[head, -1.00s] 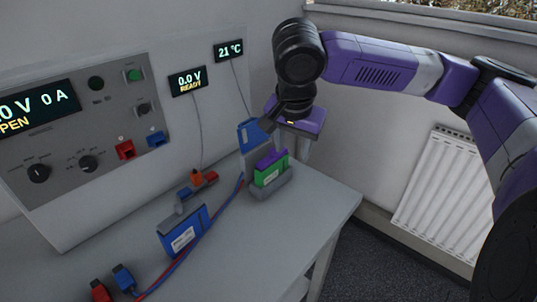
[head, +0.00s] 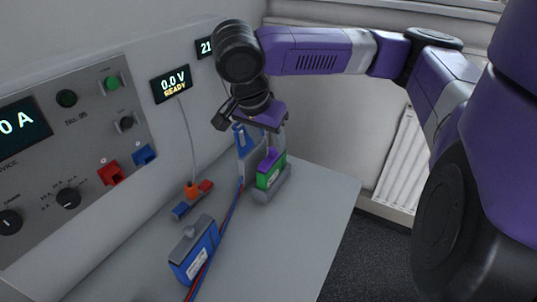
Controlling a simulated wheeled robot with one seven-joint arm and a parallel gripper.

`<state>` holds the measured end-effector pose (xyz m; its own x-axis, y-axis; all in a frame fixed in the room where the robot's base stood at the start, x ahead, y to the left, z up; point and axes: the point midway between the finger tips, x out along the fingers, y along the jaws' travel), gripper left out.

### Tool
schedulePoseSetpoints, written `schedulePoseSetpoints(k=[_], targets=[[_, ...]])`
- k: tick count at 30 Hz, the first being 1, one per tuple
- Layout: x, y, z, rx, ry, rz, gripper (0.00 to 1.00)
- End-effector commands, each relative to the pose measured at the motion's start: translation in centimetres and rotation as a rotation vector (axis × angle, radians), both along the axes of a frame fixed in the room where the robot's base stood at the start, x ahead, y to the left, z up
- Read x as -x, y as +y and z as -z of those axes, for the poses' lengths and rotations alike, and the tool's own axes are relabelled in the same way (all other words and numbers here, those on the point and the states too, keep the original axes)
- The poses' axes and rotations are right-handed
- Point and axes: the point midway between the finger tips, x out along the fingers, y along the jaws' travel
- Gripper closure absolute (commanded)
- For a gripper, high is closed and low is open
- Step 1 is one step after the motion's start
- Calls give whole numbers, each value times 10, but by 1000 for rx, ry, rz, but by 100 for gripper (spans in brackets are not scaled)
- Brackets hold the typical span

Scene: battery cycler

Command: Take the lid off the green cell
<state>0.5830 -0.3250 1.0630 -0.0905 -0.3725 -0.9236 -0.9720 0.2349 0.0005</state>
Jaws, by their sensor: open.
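The green cell (head: 270,179) stands upright in a grey holder (head: 272,196) on the bench, with a pale label on its front. Its purple lid (head: 268,158) sits on top. My gripper (head: 262,150) is just above the lid, pointing down, with its fingers apart. One finger is to the right of the lid; the other is on the left side and hard to make out. I cannot tell whether either finger touches the lid.
A blue item (head: 240,136) stands close behind the gripper. A blue cell (head: 195,255) stands at the front, with red and blue cables beside it. An orange and blue connector (head: 193,190) lies behind it. The cycler panel (head: 70,165) is on the left. The bench's right side is clear.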

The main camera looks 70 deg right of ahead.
Motion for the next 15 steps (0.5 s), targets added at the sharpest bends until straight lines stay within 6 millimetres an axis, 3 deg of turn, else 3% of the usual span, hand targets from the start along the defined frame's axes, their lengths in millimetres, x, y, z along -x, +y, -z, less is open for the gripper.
schedulePoseSetpoints(k=[10, 15], targets=[[0, -18, 41, 0, 2, 1, 54], [0, -21, 51, 0, -1, -1, 54]])
